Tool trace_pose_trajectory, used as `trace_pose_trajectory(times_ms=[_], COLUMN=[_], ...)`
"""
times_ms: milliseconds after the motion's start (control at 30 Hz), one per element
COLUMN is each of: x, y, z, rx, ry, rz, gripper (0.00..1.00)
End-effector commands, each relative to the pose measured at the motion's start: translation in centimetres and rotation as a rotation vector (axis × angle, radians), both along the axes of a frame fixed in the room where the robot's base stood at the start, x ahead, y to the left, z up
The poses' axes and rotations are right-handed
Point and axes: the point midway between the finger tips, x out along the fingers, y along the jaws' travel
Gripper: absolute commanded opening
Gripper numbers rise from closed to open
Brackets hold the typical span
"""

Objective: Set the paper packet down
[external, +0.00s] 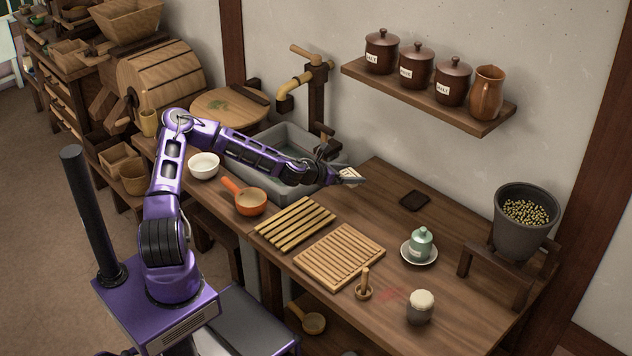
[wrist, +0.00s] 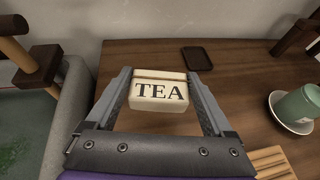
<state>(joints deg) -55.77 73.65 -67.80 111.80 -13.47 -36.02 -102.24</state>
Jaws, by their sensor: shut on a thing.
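The paper packet (wrist: 160,92) is cream coloured with "TEA" in dark letters. In the wrist view it sits between the two fingers of my gripper (wrist: 158,88). My gripper is shut on it. In the external view my gripper (external: 352,177) is over the left end of the wooden counter (external: 385,225), near the sink's right edge, and the packet (external: 347,172) shows as a small pale patch, partly hidden by the fingers. I cannot tell whether the packet touches the counter.
A dark square coaster (external: 414,201) lies behind on the counter. A green jar (external: 421,243) stands on a white saucer (external: 405,256). Two slatted wooden racks (external: 295,222) lie in front. The stone sink (external: 265,180) is to the left. Counter between packet and coaster is clear.

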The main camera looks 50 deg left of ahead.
Motion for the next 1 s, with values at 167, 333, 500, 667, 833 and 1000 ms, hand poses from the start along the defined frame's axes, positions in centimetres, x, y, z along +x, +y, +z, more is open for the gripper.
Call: trace_pose_trajectory(times_ms=[167, 333, 500, 667, 833, 1000], x=[0.5, 0.0, -0.6, -0.8, -0.8, -0.7], y=[-4.8, -8.4, -10.2, -10.6, -10.6, -10.5], z=[0.3, 0.5, 0.5, -1.8, -4.8, -6.0], rx=[-0.006, -0.007, -0.011, -0.014, -0.013, -0.011], ry=[0.013, -0.003, -0.021, -0.024, -0.024, -0.026], rz=[-0.249, -0.456, -0.569, -0.597, -0.595, -0.595], gripper=[0.33, 0.33, 0.33, 0.33, 0.33, 0.33])
